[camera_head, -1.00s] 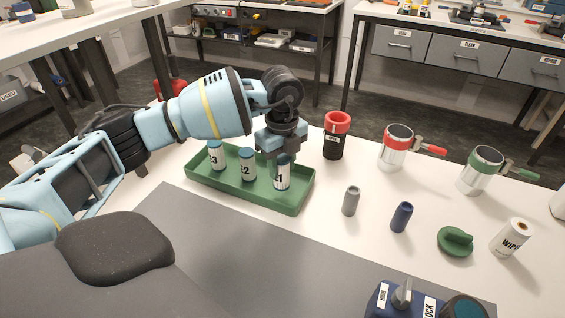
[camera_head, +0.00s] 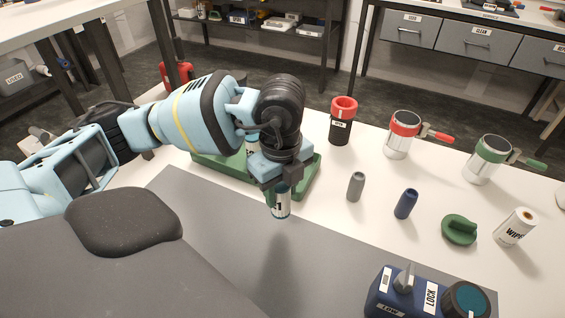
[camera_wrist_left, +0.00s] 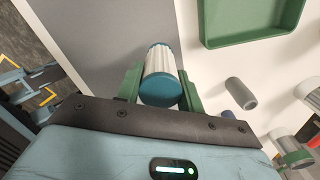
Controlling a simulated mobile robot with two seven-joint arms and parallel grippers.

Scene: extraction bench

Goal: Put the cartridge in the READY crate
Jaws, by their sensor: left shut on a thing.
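My left gripper (camera_head: 279,190) is shut on a white cartridge (camera_head: 281,208) with a dark label mark. It holds the cartridge upright above the front edge of the green crate, over the grey mat. In the left wrist view the cartridge (camera_wrist_left: 158,75) shows its teal cap between the two green fingers (camera_wrist_left: 160,88). The green crate (camera_head: 308,180) stands on the white bench behind the gripper, and my arm hides most of it and nearly all of its contents. I cannot read a READY label on any crate. My right gripper is not in view.
A black and red container (camera_head: 341,122), a red-banded cup (camera_head: 402,135) and a green-banded cup (camera_head: 486,160) stand at the back right.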

